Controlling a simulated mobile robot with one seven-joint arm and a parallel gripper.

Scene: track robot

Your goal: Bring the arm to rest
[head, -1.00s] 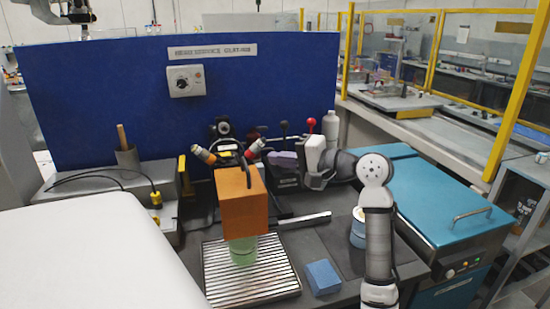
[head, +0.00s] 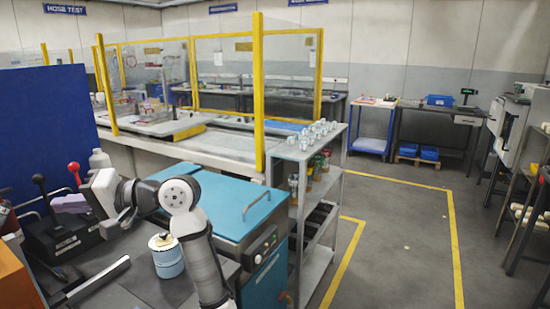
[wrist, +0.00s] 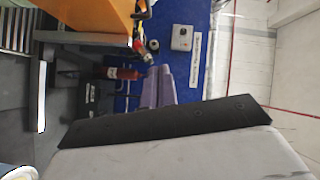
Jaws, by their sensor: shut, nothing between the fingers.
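My arm reaches up from the bottom of the head view and bends left at the elbow. An orange block-shaped housing (wrist: 92,12) is close to the fingers at the top of the wrist view. Its edge also shows at the lower left of the head view (head: 17,285).
A white-and-blue canister (head: 167,258) stands on the bench beside my arm. A teal cabinet (head: 225,205) is to the right. A blue panel (head: 45,135) stands behind the gripper. A shelf rack (head: 310,200) and open floor lie further right.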

